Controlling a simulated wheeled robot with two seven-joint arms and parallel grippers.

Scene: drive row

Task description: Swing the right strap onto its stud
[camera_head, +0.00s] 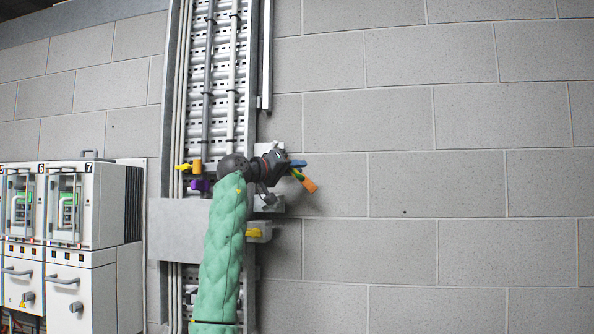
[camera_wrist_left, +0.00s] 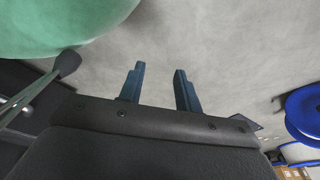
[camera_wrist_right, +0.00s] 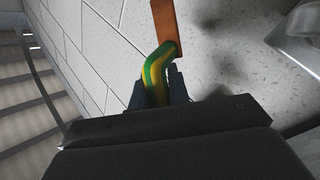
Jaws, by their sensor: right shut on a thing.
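The right strap is a short green-and-yellow cable piece (camera_wrist_right: 154,75) with a flat copper-orange lug (camera_wrist_right: 164,27) at its end. In the head view the lug (camera_head: 308,184) hangs down to the right of my right gripper, against the block wall. My right gripper (camera_head: 299,164) is shut on the strap; its dark blue fingers also show in the right wrist view (camera_wrist_right: 160,88). I cannot make out the stud. My left gripper (camera_wrist_left: 159,68) is open and empty over a plain grey floor, and it does not show in the head view.
A vertical cable tray (camera_head: 222,60) runs up the wall behind my right arm. A grey plate (camera_head: 175,230) and a small box with a yellow part (camera_head: 259,231) sit low on it. White numbered cabinets (camera_head: 85,210) stand at the left. The wall at the right is clear.

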